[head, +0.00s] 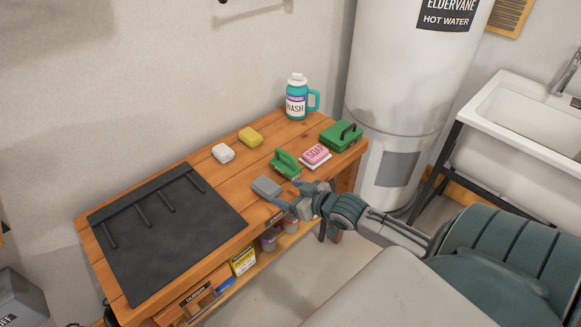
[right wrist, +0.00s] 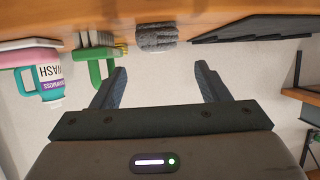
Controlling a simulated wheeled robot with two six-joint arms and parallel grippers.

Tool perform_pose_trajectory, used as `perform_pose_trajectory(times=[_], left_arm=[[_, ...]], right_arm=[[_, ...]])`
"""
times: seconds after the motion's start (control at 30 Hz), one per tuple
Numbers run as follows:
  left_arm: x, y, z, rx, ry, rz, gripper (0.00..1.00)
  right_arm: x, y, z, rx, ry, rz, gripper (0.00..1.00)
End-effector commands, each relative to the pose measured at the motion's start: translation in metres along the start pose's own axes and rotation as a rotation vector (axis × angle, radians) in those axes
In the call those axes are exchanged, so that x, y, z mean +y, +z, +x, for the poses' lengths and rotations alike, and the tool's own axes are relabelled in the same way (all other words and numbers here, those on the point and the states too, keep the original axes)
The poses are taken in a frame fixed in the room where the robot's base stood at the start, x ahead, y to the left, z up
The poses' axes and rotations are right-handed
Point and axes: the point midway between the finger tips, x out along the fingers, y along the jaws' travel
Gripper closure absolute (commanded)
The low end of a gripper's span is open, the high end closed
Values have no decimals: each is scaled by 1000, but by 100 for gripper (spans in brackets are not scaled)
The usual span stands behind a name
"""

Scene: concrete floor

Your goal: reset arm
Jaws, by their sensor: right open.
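My right gripper (head: 290,198) is at the front edge of the wooden bench (head: 222,182), reaching in from the right. In the right wrist view its two fingers (right wrist: 160,78) are spread wide with nothing between them. A grey sponge-like block (head: 266,187) lies on the bench just beyond the fingertips; it also shows in the right wrist view (right wrist: 156,38), apart from the fingers. My left gripper is not in view.
A green brush (head: 286,163), pink soap (head: 315,154), green box (head: 341,136), wash jug (head: 297,98), yellow sponge (head: 250,137) and white block (head: 223,153) stand on the bench. A dark mat (head: 165,235) covers its left part. A water heater (head: 400,90) stands behind right.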

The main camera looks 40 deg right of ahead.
Motion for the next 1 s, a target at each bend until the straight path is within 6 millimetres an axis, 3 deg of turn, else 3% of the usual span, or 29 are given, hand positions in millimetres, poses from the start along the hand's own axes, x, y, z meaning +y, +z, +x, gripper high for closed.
perform_pose_trajectory(times=[0.33,0.47,0.7,1.0], left_arm=[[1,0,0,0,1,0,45],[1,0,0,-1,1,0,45],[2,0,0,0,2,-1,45],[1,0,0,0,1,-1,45]], right_arm=[[-2,2,0,-8,1,0,31],[-22,20,-9,-81,10,-4,31],[-86,79,-66,-407,66,-27,31],[-122,108,-130,-671,116,-22,31]])
